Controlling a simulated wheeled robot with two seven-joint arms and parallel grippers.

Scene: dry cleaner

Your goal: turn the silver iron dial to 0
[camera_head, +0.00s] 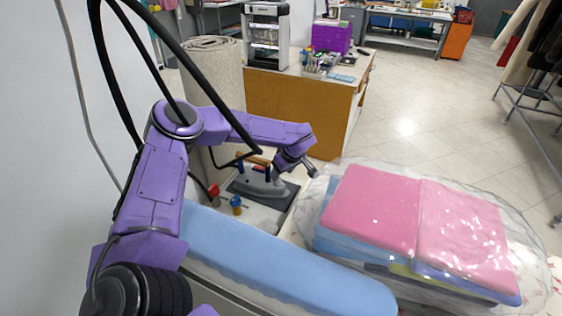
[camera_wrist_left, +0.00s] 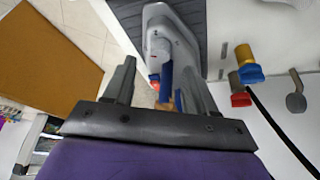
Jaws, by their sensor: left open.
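The silver iron (camera_head: 259,186) rests on a dark grey pad beside the blue ironing board, below my left gripper in the head view. It also shows in the left wrist view (camera_wrist_left: 158,45), with blue and red parts and a brown handle piece partly hidden by my gripper. I cannot make out the dial or its setting. My left gripper (camera_head: 303,167) is open, above and beside the iron. In the left wrist view its two fingers (camera_wrist_left: 158,72) stand apart, with part of the iron showing between them. My right gripper is not in view.
The blue ironing board (camera_head: 280,265) lies in front. Pink folded textiles (camera_head: 400,215) in clear wrap lie to the right. Red and blue valve handles (camera_wrist_left: 250,73) on the white surface are close to the iron.

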